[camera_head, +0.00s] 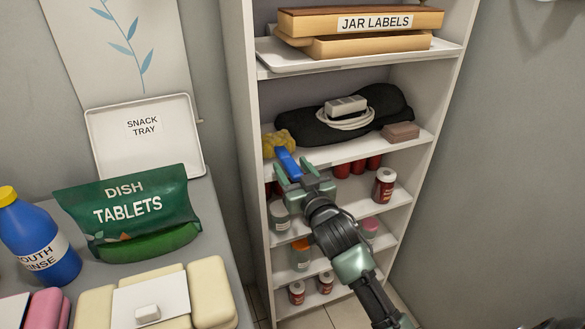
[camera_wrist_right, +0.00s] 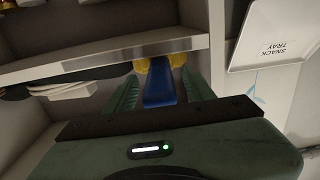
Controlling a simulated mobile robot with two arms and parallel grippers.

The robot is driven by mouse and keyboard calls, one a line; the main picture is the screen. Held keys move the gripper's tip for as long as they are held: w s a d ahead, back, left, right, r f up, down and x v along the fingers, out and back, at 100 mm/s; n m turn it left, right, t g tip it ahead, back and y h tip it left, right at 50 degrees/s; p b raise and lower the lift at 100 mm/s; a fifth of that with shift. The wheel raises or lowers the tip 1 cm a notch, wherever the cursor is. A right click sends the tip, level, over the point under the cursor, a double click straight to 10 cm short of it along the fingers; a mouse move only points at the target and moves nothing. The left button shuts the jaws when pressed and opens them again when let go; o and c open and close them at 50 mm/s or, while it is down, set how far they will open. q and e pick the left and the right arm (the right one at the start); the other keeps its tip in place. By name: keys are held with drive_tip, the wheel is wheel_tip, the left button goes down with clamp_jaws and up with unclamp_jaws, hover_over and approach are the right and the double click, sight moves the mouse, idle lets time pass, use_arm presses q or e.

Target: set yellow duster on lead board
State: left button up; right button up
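The yellow duster has a lumpy yellow head (camera_head: 278,143) and a blue handle (camera_head: 288,163). Its head is at the left front corner of the shelf board (camera_head: 345,153) that bears a white power strip and lead (camera_head: 346,113). The handle points out over the board's front edge. The right wrist view shows the blue handle (camera_wrist_right: 160,90) between the fingers, with the yellow head (camera_wrist_right: 158,65) beyond. Whether the head rests on the board is unclear. My left gripper is not in view.
A black cloth-like item (camera_head: 294,123) lies under the lead, and a brown block (camera_head: 400,131) sits at the board's right. Shelves below hold several jars (camera_head: 384,185). The shelf's left upright (camera_head: 243,130) is close to the duster. A counter with a green tablets bag (camera_head: 130,215) stands left.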

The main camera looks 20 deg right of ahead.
drive_tip(key=shift+s+r, duration=0.15)
drive_tip(key=s+p, duration=0.3)
drive_tip(key=s, duration=0.8)
drive_tip(key=s+a+f+g, duration=0.1)
drive_tip(key=s+f+g, duration=0.2)
drive_tip(key=f, duration=1)
drive_tip(key=s+a+f+n+g+y, duration=0.1)
drive_tip(key=s+f+g, duration=0.15)
drive_tip(key=f, duration=0.95)
drive_tip(key=s+a+f+g, duration=0.2)
drive_tip(key=s+f+g, duration=0.1)
drive_tip(key=f, duration=1)
drive_tip(key=s+f+n+g, duration=0.1)
drive_tip(key=s+f+g, duration=0.4)
drive_tip(key=s+f, duration=1.25)
drive_tip(key=s+f+g, duration=0.1)
drive_tip(key=s+f, duration=0.1)
drive_tip(key=s, duration=0.7)
drive_tip(key=s+f+n+g, duration=0.1)
drive_tip(key=s+f+g, duration=0.1)
drive_tip(key=s, duration=0.7)
drive_tip(key=shift+f, duration=0.85)
